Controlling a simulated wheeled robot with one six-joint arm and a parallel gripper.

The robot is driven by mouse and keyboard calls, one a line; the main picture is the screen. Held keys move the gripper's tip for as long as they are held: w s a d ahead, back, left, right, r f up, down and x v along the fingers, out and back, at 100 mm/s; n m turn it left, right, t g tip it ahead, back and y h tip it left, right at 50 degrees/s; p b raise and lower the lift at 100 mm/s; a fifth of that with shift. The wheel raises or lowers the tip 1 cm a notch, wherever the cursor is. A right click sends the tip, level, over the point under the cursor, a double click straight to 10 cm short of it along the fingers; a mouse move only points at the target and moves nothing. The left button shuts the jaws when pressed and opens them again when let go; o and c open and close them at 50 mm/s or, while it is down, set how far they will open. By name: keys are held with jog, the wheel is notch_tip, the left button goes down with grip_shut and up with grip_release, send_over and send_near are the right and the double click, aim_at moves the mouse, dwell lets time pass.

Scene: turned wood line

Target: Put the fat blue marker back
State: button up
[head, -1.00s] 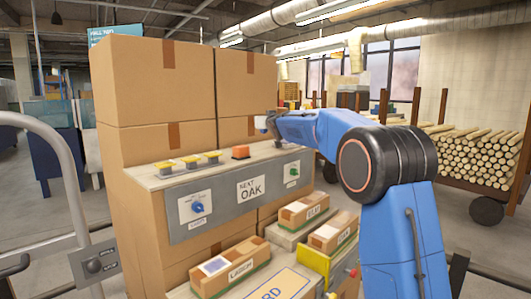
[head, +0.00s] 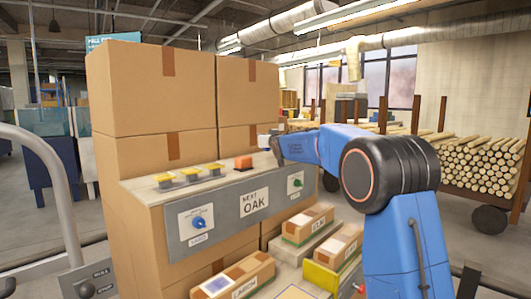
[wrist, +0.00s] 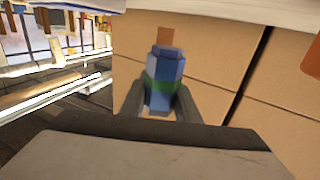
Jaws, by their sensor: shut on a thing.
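The fat blue marker (wrist: 162,95) shows in the wrist view as a thick blue barrel with a green band, its end pointing up the picture. My gripper (wrist: 160,108) is shut on it, one dark finger on each side. In the head view my gripper (head: 276,150) is behind the right end of the sloped control panel (head: 230,213), close to its top ledge. The marker cannot be made out clearly there.
The panel carries yellow buttons (head: 190,172), an orange button (head: 243,162), a blue knob (head: 199,222) and a NEXT OAK card (head: 254,202). Large cartons (head: 150,90) stand behind it. A log cart (head: 480,165) stands right.

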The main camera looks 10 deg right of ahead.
jog(key=shift+f, duration=2.7)
jog(key=shift+f, duration=0.15)
jog(key=o, duration=1)
jog(key=shift+o, duration=0.2)
jog(key=s+d, duration=0.1)
jog(key=s, duration=1.6)
jog(key=shift+s+d, duration=0.2)
jog(key=shift+d, duration=0.2)
